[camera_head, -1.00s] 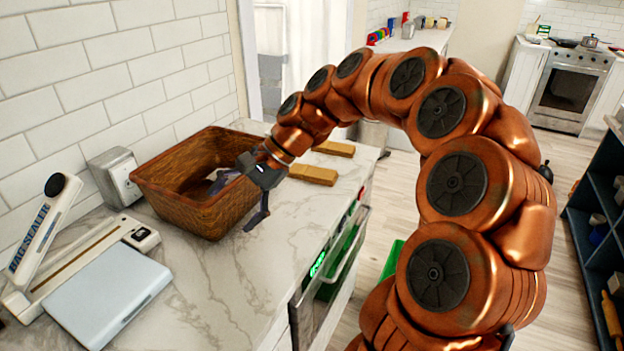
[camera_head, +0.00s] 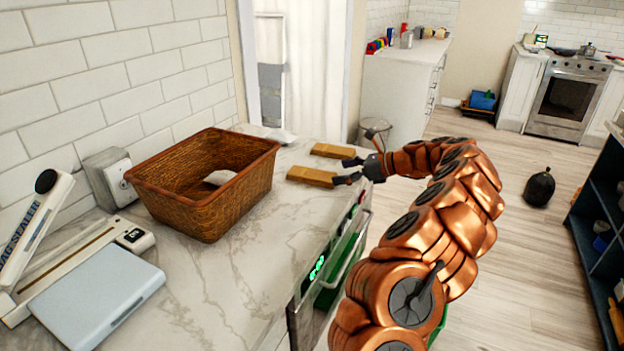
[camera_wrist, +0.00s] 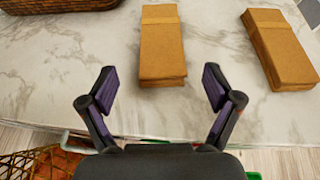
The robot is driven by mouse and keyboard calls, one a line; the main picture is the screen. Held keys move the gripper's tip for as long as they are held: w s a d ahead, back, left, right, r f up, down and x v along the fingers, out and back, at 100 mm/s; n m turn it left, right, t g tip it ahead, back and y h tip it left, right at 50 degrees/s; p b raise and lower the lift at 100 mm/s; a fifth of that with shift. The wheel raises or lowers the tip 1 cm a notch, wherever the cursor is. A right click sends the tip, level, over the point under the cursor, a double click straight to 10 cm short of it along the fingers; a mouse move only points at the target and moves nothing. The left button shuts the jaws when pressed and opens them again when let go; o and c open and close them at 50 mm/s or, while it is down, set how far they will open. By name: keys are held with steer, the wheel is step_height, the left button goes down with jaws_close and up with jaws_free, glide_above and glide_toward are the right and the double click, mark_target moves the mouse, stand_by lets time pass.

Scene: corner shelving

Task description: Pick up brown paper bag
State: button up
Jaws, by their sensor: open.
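Two brown paper bags lie flat and folded on the marble counter. In the head view, the nearer bag (camera_head: 312,177) lies just left of my gripper (camera_head: 349,171), and the farther bag (camera_head: 333,150) lies behind it. In the wrist view, one bag (camera_wrist: 162,45) lies ahead, between the lines of my open fingers (camera_wrist: 158,92), with its near end close to the fingertip level. The other bag (camera_wrist: 279,47) lies to the right, outside the fingers. My gripper is open and empty. Whether the fingers overlap the nearer bag's sides cannot be told.
A brown wicker basket (camera_head: 200,205) stands on the counter (camera_head: 262,258) to the left. A bag sealer (camera_head: 85,255) and a pale flat device (camera_head: 97,297) are at the lower left. The counter's front edge runs beneath my gripper.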

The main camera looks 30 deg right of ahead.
mark_target(319, 175)
steer(key=shift+r+p+x, duration=0.1)
steer(key=shift+p+x, duration=0.2)
steer(key=shift+x, duration=1.6)
steer(key=shift+r+p+x, duration=0.15)
steer(key=shift+p+x, duration=0.15)
steer(key=shift+x, duration=1.55)
steer(key=shift+c, duration=0.4)
steer(key=c, duration=1.2)
